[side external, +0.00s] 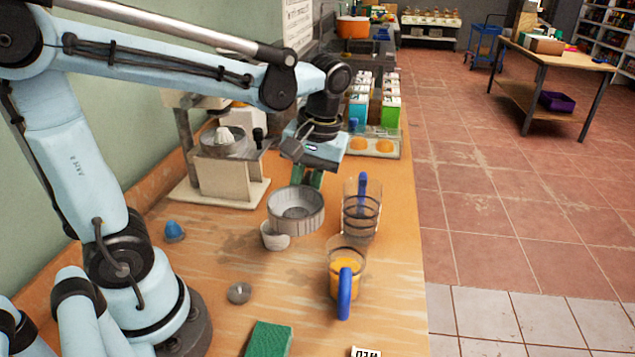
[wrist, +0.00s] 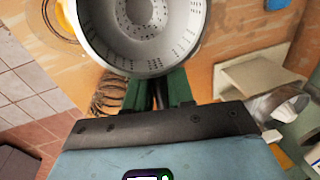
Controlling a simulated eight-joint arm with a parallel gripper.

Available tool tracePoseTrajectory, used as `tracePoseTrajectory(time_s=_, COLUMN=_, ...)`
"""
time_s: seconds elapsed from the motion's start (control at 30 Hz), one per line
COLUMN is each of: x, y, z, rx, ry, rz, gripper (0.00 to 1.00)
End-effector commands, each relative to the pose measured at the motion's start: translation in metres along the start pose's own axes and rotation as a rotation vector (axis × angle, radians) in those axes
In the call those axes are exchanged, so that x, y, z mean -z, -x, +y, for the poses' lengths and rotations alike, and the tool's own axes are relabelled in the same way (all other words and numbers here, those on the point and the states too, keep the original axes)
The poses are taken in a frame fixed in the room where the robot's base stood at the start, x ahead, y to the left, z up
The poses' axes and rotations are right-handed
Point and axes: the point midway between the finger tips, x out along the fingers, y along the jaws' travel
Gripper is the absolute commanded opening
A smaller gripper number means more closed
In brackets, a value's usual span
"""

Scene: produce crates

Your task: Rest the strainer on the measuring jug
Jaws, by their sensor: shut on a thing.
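The strainer (side external: 296,210) is a grey bowl with a perforated bottom. My gripper (side external: 310,181) is shut on its far rim, and the bowl is upright, seemingly above the counter. In the wrist view the strainer (wrist: 140,25) fills the top middle, and my green gripper fingers (wrist: 160,92) meet its rim. Two clear jugs with blue handles stand to the right: an empty-looking one (side external: 361,212) beside the strainer, and one with orange contents (side external: 345,272) nearer the camera. I cannot tell which is the measuring jug. The strainer is apart from both.
A small white cup (side external: 275,236) is just in front of the strainer. A blue item (side external: 174,231), a small grey item (side external: 238,293) and a green sponge (side external: 268,339) lie on the counter. A beige appliance (side external: 220,170) stands behind left. Cartons (side external: 390,105) stand farther back.

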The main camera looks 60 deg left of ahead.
Motion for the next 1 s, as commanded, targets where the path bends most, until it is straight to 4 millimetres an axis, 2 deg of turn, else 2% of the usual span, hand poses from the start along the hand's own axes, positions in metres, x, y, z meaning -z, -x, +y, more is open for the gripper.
tracePoseTrajectory(time_s=0.2, x=-0.004, y=0.004, z=0.003, rx=0.0, ry=0.0, rz=0.0, gripper=0.0)
tracePoseTrajectory(time_s=0.57, x=-0.001, y=0.006, z=0.005, rx=0.0, ry=0.0, rz=0.0, gripper=0.0)
tracePoseTrajectory(time_s=0.77, x=0.027, y=0.025, z=0.021, rx=0.0, ry=0.001, rz=0.0, gripper=0.0)
tracePoseTrajectory(time_s=1.0, x=0.082, y=0.053, z=0.051, rx=0.0, ry=0.002, rz=0.0, gripper=0.0)
